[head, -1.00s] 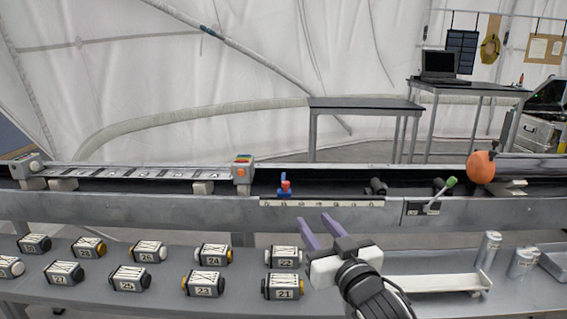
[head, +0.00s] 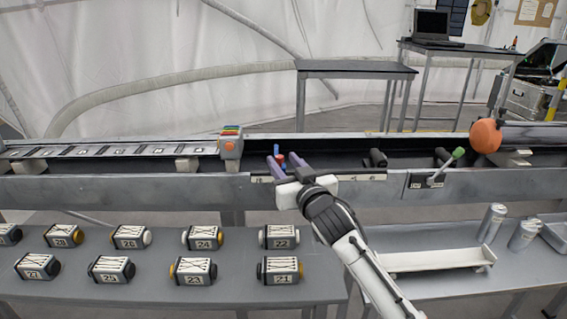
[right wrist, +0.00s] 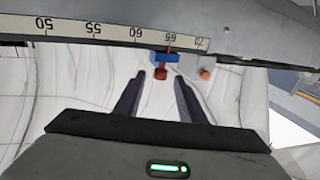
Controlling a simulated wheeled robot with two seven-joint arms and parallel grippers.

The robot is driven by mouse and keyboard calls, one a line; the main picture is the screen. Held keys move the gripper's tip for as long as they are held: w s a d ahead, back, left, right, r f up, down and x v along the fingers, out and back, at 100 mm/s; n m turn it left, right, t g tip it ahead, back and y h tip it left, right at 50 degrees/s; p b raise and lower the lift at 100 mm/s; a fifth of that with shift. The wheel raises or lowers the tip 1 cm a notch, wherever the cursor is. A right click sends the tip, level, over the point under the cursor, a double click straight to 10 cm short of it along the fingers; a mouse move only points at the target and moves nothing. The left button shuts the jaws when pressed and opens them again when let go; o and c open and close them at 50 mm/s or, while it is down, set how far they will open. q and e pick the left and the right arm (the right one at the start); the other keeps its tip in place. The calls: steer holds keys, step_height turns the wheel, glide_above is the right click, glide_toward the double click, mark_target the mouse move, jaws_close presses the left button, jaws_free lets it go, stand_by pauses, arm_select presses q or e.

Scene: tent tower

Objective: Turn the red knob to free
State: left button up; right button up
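The red knob (head: 281,158) sits on a small blue slider (head: 276,150) at the scale on the rail. In the right wrist view the red knob (right wrist: 161,73) and the blue slider (right wrist: 164,57) are by the 65 mark of the scale (right wrist: 110,30). My right gripper (head: 283,163) is open, with its two purple fingers pointing at the knob. In the right wrist view the fingertips (right wrist: 159,77) lie on either side of the knob, with a gap at each side. Whether the knob is deep between them I cannot tell. My left gripper is not in view.
The long grey rail (head: 120,188) crosses the view. A green-handled lever (head: 446,166) and an orange ball (head: 485,136) are to the right. Several numbered blocks stand on the front table (head: 130,293), beside a white tray (head: 430,262) and two metal cylinders.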

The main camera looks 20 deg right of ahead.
steer(key=shift+w, duration=0.4)
jaws_close()
arm_select(q)
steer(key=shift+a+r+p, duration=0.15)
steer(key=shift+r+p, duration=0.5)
steer(key=shift+p, duration=0.3)
arm_select(e)
steer(key=n+g+y, duration=0.2)
steer(key=n+y, duration=0.1)
steer(key=y, duration=0.1)
steer(key=d+n+g+y, duration=0.1)
steer(key=n+g+y, duration=0.1)
steer(key=n+y, duration=0.1)
steer(key=w+d+n+g+y, duration=0.1)
steer(key=n+y, duration=0.1)
steer(key=y, duration=0.3)
steer(key=shift+n+g, duration=0.4)
steer(key=shift+r, duration=0.1)
